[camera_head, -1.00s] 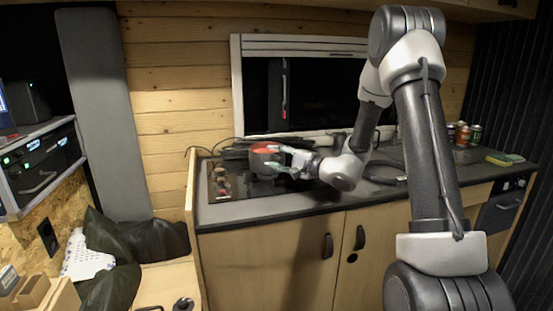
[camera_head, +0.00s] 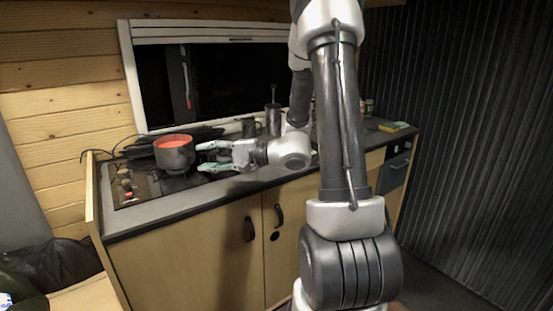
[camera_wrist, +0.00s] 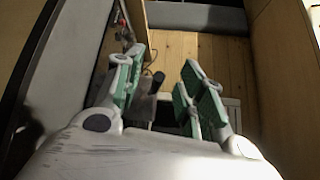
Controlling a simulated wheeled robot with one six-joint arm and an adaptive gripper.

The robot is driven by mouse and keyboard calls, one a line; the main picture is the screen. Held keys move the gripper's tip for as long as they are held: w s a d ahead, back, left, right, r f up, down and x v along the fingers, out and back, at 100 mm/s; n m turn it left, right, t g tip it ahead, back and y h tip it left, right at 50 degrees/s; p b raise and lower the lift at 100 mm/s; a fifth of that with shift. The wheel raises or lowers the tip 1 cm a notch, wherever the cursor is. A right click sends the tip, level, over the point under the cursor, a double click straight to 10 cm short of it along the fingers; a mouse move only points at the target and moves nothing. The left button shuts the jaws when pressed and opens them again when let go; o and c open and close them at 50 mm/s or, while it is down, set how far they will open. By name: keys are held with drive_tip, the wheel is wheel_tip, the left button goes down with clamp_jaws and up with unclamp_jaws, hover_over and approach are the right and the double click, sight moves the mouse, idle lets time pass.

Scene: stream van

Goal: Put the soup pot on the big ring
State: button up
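The soup pot (camera_head: 177,156), dark with orange-red soup inside, stands upright on the dark hob (camera_head: 148,188) at the left end of the counter. The pot covers the hob beneath it, so I cannot tell which ring it is on. My gripper (camera_head: 206,157) is to the right of the pot, its green-padded fingers spread and pointing at it. The fingertips look clear of the pot's side, with nothing between them. In the wrist view my gripper (camera_wrist: 162,68) is also open; I cannot make out the pot there.
Small items (camera_head: 127,186) lie at the hob's left front. Dark flat things lie behind the pot by the window. A dark mug (camera_head: 249,127) and a taller dark container (camera_head: 273,119) stand at the back. A sponge (camera_head: 393,127) lies at the counter's right end.

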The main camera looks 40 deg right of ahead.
drive_tip(key=s+a+n+g+h, duration=0.2)
drive_tip(key=s+n+g, duration=0.25)
drive_tip(key=s, duration=0.55)
drive_tip(key=s+a+n+g+h, duration=0.2)
drive_tip(key=s+n+g, duration=0.25)
drive_tip(key=s, duration=0.65)
drive_tip(key=s+d+r+n+t+h, duration=0.1)
drive_tip(key=s+d+r+h, duration=0.1)
drive_tip(key=d, duration=0.5)
drive_tip(key=s+d+r+n+t+h, duration=0.1)
drive_tip(key=s+d+r+h, duration=0.2)
drive_tip(key=d+h, duration=0.3)
drive_tip(key=shift+d+r+h, duration=0.4)
